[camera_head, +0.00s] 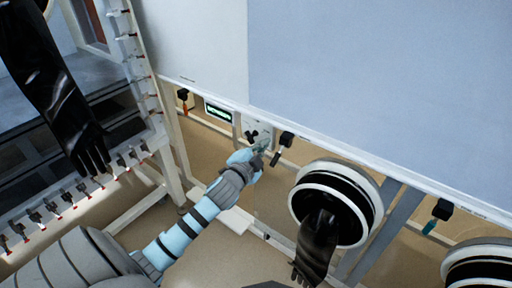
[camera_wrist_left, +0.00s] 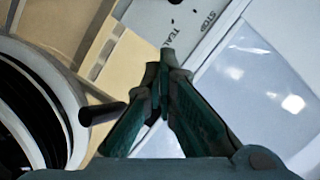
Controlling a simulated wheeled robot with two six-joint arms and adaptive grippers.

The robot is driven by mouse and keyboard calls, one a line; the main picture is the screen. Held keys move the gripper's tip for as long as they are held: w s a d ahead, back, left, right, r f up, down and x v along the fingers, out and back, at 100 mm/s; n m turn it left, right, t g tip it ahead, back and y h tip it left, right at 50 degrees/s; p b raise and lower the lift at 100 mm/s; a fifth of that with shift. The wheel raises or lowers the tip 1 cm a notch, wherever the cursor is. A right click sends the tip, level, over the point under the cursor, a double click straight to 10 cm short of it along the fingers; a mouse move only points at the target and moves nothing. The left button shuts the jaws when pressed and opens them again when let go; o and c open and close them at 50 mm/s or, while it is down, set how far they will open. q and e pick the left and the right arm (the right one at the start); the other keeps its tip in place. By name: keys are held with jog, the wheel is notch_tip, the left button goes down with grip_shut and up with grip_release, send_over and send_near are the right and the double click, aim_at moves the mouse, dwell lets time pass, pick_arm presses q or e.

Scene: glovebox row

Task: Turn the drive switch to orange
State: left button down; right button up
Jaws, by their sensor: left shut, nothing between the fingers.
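The drive switch (camera_head: 251,136) is a small black knob on a pale plate (camera_head: 262,127) below the large panel, near the centre of the head view. Its pointing direction is too small to tell. In the wrist view the white plate (camera_wrist_left: 152,18) shows the words TEAL and STOP; an orange label is not visible there, and the knob is hidden behind the fingers. My left gripper (camera_head: 262,144) is shut and empty, its tips at the plate's lower part, close to the knob. The tips also show in the wrist view (camera_wrist_left: 164,62). I cannot tell whether they touch the knob.
A black-handled valve (camera_head: 286,139) sits just right of the gripper; a dark rod (camera_wrist_left: 102,113) shows in the wrist view. A lit display (camera_head: 219,112) and an orange-tipped valve (camera_head: 184,97) are left. A glove port (camera_head: 302,202) with hanging black glove (camera_head: 317,245) is lower right.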

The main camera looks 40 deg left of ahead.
aim_at(249, 137)
pick_arm(q)
jog(key=w+a+f+b, duration=0.2)
jog(key=a, duration=0.1)
jog(key=shift+w+a+f, duration=0.15)
jog(key=shift+w+f, duration=0.1)
jog(key=shift+f, duration=0.05)
jog(key=shift+a+f, duration=0.1)
jog(key=shift+a, duration=0.2)
